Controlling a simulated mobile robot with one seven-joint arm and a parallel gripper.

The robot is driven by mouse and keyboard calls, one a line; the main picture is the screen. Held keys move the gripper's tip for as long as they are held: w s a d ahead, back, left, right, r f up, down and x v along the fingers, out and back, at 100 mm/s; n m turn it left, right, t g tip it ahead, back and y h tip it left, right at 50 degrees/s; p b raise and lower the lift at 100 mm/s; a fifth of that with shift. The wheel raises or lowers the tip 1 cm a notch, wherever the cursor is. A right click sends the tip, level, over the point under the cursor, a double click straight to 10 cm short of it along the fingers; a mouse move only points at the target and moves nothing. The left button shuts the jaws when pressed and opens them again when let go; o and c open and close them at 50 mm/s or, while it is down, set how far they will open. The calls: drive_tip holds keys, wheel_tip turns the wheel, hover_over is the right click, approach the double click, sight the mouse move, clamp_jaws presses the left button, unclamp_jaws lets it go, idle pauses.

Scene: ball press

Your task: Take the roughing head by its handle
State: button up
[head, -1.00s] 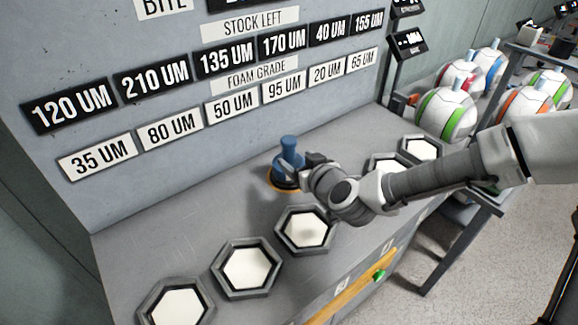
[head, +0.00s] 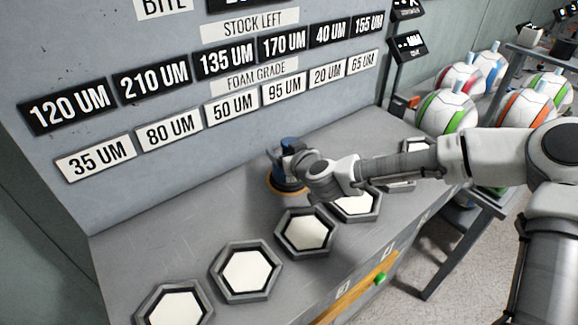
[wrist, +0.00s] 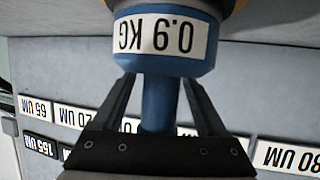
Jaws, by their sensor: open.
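The roughing head (head: 285,179) is a blue tool standing upright on an orange-ringed spot of the grey bench in the head view. In the wrist view its blue body (wrist: 163,62) carries a white "0.9 KG" label, and its narrower blue handle (wrist: 160,104) shows between my fingers. My gripper (wrist: 158,84) is open, with one finger on each side of the handle and a gap visible beside it. In the head view my gripper (head: 296,156) covers much of the handle. The lower end of the handle in the wrist view is hidden behind my gripper's body.
Several hexagonal trays with white pads, such as this one (head: 247,270), line the bench front. The grey wall panel (head: 200,35) with grade labels rises behind. A rack of coloured balls (head: 445,112) stands at the right. Bench space left of the head is clear.

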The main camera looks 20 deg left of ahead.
clamp_jaws()
idle(0.3)
idle(1.0)
drive_tip(key=shift+r, duration=0.15)
